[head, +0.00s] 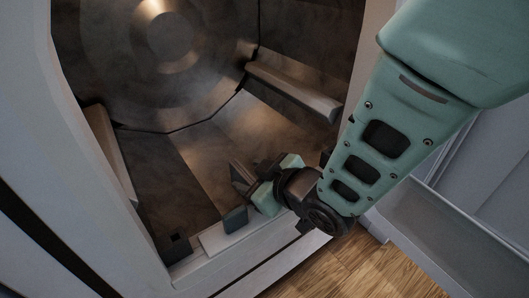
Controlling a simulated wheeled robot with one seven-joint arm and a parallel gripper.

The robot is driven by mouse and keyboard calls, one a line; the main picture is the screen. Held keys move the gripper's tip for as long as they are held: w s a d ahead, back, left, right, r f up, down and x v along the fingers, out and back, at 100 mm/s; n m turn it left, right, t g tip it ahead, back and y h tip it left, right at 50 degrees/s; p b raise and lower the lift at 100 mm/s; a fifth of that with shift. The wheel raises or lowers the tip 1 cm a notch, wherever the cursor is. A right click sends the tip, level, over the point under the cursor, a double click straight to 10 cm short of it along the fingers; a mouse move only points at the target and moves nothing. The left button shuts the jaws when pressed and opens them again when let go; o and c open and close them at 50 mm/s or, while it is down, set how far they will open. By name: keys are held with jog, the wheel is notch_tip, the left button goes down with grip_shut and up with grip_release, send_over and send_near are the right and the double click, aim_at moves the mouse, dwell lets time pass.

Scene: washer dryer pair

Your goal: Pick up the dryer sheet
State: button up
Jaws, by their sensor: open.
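My gripper (240,194) reaches from the right into the mouth of the dryer drum (185,150), low and near the front lip. Its jaws are apart, and I see nothing held between them. A pale flat strip (215,238) lies along the front lip, just below the gripper. I cannot tell whether this strip is the dryer sheet or part of the machine. I make out no other sheet in the drum; my gripper and arm hide part of the lower right of the opening.
Raised ribs stand inside the drum, one at the right (295,90) and one at the left (112,150). The white machine front (95,210) frames the opening. A light open door or panel (440,225) is at the right. Wooden floor (345,275) shows below.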

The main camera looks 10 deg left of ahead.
jog(key=shift+x, duration=0.8)
grip_shut()
jog(key=shift+r, duration=0.15)
notch_tip(320, 180, up, 18)
jog(key=p, duration=1)
